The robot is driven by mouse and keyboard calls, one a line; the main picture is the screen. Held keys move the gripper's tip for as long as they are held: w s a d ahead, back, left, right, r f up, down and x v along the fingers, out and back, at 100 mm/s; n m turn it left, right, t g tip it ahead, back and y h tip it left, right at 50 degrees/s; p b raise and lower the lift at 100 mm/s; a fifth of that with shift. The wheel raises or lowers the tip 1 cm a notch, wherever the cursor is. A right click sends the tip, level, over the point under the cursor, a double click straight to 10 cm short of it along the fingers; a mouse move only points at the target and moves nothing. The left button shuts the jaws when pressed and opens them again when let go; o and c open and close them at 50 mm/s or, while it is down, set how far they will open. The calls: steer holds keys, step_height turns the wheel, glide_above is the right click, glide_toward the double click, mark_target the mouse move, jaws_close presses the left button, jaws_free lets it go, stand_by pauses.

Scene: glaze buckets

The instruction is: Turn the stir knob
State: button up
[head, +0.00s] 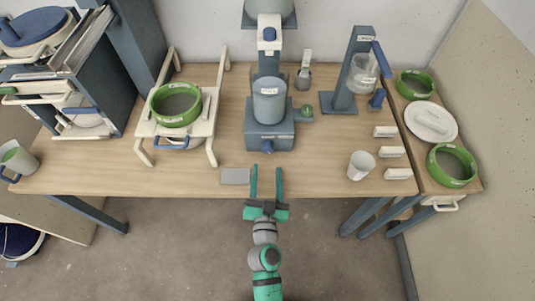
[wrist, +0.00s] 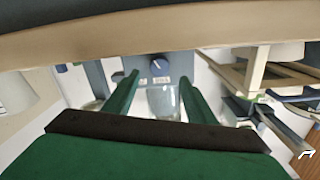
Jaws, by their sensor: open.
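The stir knob (head: 268,147) is a small blue dial low on the front of the blue-grey mixer (head: 283,137). In the wrist view the round knob (wrist: 159,67) has a pale pointer mark and lies just beyond the fingertips, near the middle between them. My gripper (head: 267,169) is open and empty at the front edge of the table, in front of the mixer and apart from the knob. Its two green fingers also show in the wrist view (wrist: 159,80). A grey-blue bucket (head: 269,101) stands on the mixer base under the mixer head.
The wooden table (head: 215,180) has bare room around the mixer front. A cream stand (head: 210,130) with a green sieve (head: 176,104) is to the left. A white cup (head: 361,165) and several pale blocks are to the right.

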mark_target(268, 151)
steer(key=shift+w+d, duration=0.1)
steer(key=shift+w, duration=3.8)
steer(key=c, duration=1)
